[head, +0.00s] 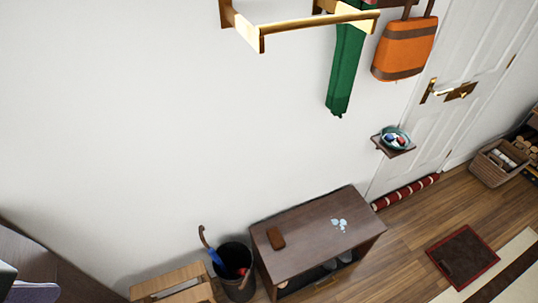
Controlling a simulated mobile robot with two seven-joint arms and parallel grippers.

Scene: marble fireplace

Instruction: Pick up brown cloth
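A small brown oblong item (275,238) lies on the left part of the top of a dark wooden cabinet (310,222). It may be the brown cloth, but it is too small to tell its material. Nothing touches it from above. Neither of my grippers shows in the head view.
A dark bin (236,281) holding an umbrella stands left of the cabinet, beside a wooden stool-like piece (172,284). A wall shelf (400,150) carries a bowl (394,138). A wall rack (300,27) hangs above. Floor right of the cabinet is open around a mat (463,257).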

